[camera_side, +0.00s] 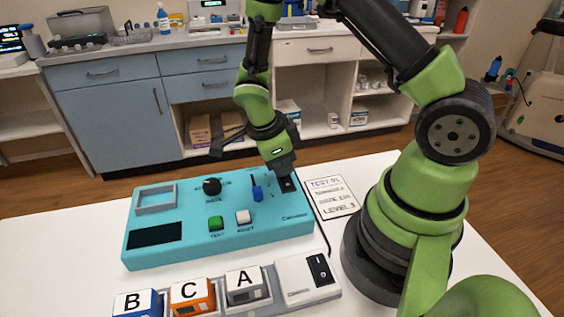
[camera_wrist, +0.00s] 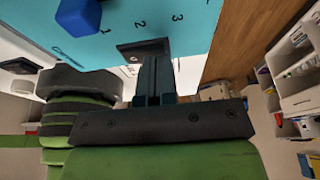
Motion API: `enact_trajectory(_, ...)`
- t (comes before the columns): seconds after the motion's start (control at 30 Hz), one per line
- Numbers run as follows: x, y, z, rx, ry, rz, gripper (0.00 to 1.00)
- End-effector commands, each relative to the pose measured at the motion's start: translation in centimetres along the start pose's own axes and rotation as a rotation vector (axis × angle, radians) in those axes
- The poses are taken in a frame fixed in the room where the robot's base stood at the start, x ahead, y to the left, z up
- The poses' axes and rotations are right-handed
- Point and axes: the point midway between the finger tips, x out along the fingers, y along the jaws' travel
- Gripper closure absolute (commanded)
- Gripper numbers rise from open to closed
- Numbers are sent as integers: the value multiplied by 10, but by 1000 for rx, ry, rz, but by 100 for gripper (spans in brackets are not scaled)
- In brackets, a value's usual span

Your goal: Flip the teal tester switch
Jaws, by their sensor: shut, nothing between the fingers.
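The teal tester (camera_side: 175,250) lies on the white table. Its small black switch plate (camera_side: 289,186) is near the back right of the panel, and the plate also shows in the wrist view (camera_wrist: 130,49). My gripper (camera_side: 284,172) points down at this plate with its fingers closed together and empty. In the wrist view the fingertips (camera_wrist: 155,62) overlap the plate's right part. I cannot tell whether they touch it. The fingers hide part of the switch, so its position cannot be read.
A blue slider lever (camera_side: 257,193) stands just left of my gripper. A black knob (camera_side: 212,186), green button (camera_side: 216,223) and white button (camera_side: 243,217) are further left. In front are a white box with a black rocker (camera_side: 320,269) and lettered blocks (camera_side: 192,296). A paper card (camera_side: 332,197) lies right.

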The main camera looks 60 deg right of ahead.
Motion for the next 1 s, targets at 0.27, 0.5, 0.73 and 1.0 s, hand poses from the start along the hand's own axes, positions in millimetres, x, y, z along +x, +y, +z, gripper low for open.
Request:
enact_trajectory(0.27, 7, -5, 2, -36, -4, 130, 100)
enact_trajectory(0.5, 10, -8, 3, -50, -8, 156, 100)
enact_trajectory(0.73, 10, -8, 3, -48, -8, 153, 100)
enact_trajectory(1.0, 8, -1, 3, -50, -6, 155, 100)
